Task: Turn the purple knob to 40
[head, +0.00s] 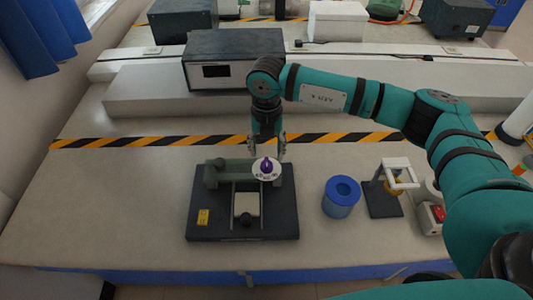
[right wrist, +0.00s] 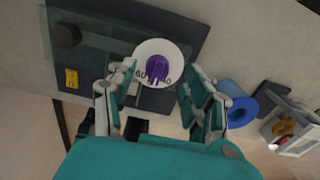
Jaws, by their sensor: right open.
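The purple knob (head: 266,164) sits on a round white dial with dark numbers, on a dark device base (head: 222,228) on the bench. In the right wrist view the knob (right wrist: 157,66) shows near the middle of the dial (right wrist: 170,47), with some numbers readable only in part. My right gripper (head: 268,150) hangs just above and behind the dial. In the right wrist view its two fingers (right wrist: 158,98) are apart, one on each side of the knob's near side, and hold nothing. I cannot tell how far above the knob they are. My left gripper is not in view.
A blue ring-shaped container (head: 341,196) stands right of the device. A small stand with a white top (head: 397,172) and a box with a red top (head: 437,213) are farther right. A dark instrument box (head: 232,62) stands behind, past the striped tape. The bench is clear at left.

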